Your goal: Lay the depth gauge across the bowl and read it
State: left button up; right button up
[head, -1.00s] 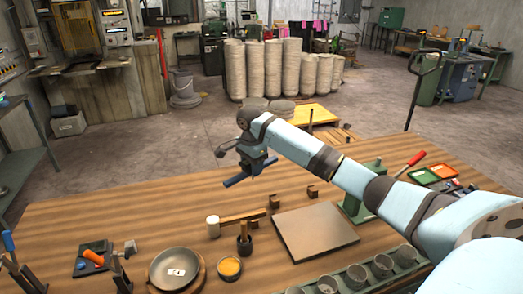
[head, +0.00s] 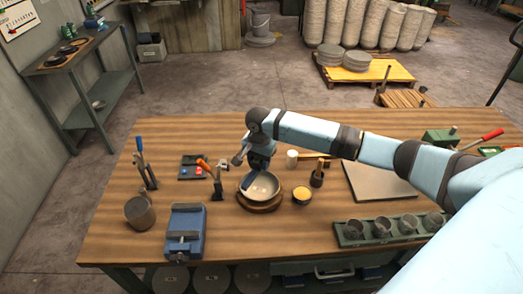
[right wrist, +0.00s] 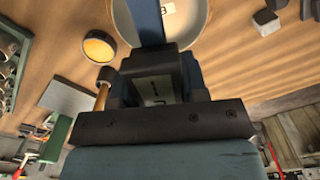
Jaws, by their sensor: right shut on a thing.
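The bowl (head: 265,186) is pale and round and sits on a round wooden base (head: 262,208) near the middle of the bench. My right gripper (head: 256,168) is directly above the bowl's far left side, shut on the blue bar-shaped depth gauge (head: 247,182). In the right wrist view the gauge (right wrist: 148,20) passes over the bowl (right wrist: 125,22) from the jaws to the picture's top edge. I cannot tell whether it touches the rim. My left gripper is not in view.
A blue vise (head: 186,232) and an orange-handled tool (head: 217,182) are to the left. The near bench edge is mostly clear.

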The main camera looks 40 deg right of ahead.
aim_at(260, 171)
jog(key=shift+f+b, duration=0.85)
jog(key=shift+f, duration=0.45)
notch_tip(260, 171, down, 2)
jog(key=b, duration=0.3)
jog(key=shift+f, duration=0.25)
notch_tip(260, 171, down, 2)
jog(key=shift+f+p, duration=0.15)
jog(key=shift+p, duration=0.15)
jog(key=shift+f, duration=0.55)
pick_arm(q)
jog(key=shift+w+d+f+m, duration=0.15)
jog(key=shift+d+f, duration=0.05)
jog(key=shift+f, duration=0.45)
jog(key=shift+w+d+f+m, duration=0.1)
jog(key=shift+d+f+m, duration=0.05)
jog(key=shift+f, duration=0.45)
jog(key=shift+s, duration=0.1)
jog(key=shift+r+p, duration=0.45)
jog(key=shift+p, duration=0.05)
pick_arm(e)
jog(key=shift+f, duration=0.25)
jog(key=o, duration=1.1)
